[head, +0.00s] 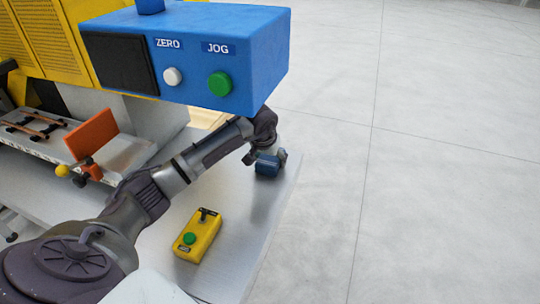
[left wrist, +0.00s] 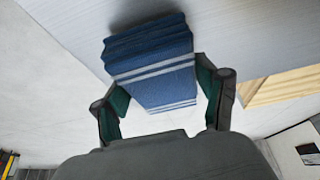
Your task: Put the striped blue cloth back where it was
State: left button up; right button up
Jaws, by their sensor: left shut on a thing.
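The striped blue cloth (head: 267,167) is a small folded stack at the right end of the grey metal table (head: 235,235). In the left wrist view the cloth (left wrist: 150,52) is blue with pale stripes and sits between the two fingers. My left gripper (head: 264,152) is shut on it, with one finger on each side in the left wrist view (left wrist: 163,92). The cloth is at or just above the tabletop; I cannot tell if it touches. My right gripper is not in view.
A blue control box (head: 272,55) with ZERO and JOG buttons overhangs the table. A yellow box (head: 203,239) with a green button lies nearer on the table. An orange plate (head: 92,134) stands at the left. Bare table surrounds the cloth; the table's right edge is close.

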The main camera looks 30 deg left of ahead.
pick_arm(q)
jog(key=shift+f, duration=0.35)
jog(key=shift+f, duration=0.15)
jog(key=o, duration=1.1)
